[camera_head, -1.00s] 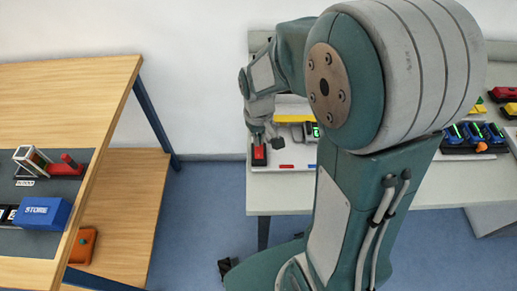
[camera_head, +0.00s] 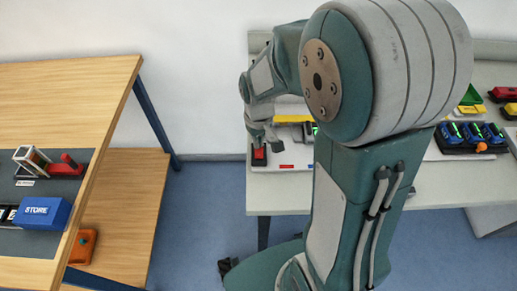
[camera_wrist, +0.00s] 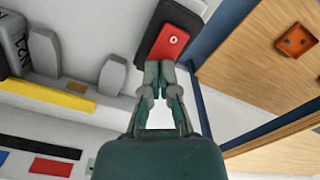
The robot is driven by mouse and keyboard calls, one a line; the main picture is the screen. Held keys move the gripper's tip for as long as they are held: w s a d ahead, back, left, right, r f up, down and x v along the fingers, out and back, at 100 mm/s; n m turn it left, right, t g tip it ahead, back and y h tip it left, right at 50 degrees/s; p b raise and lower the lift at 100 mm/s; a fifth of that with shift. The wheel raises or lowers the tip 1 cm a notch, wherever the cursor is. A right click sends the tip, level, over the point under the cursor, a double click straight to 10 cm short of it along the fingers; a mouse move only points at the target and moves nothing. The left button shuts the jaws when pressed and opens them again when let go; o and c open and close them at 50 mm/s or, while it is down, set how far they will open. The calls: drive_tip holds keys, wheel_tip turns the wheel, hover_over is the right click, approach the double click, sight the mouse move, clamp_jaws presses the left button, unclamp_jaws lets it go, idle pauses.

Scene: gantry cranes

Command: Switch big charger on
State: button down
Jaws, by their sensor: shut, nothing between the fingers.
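A red switch (camera_head: 259,155) with a small white mark sits in a black housing at the left end of the far bench. It also shows in the wrist view (camera_wrist: 173,41). My gripper (camera_wrist: 161,68) has its fingers together, with the tips at the near edge of the red switch; I cannot tell whether they press on it. In the head view my gripper (camera_head: 263,143) is just above the switch and partly covers it. A device with a green display (camera_head: 313,129) stands to the right, partly hidden by my arm. No label shows which unit is the big charger.
A black unit with several blue blocks and green lights (camera_head: 472,136) stands further right on the bench. The wooden table (camera_head: 75,85) at left carries a blue STORE box (camera_head: 42,213). Blue floor (camera_head: 200,215) between them is clear.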

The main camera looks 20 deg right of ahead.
drive_tip(key=shift+f, duration=0.2)
drive_tip(key=shift+r, duration=3.55)
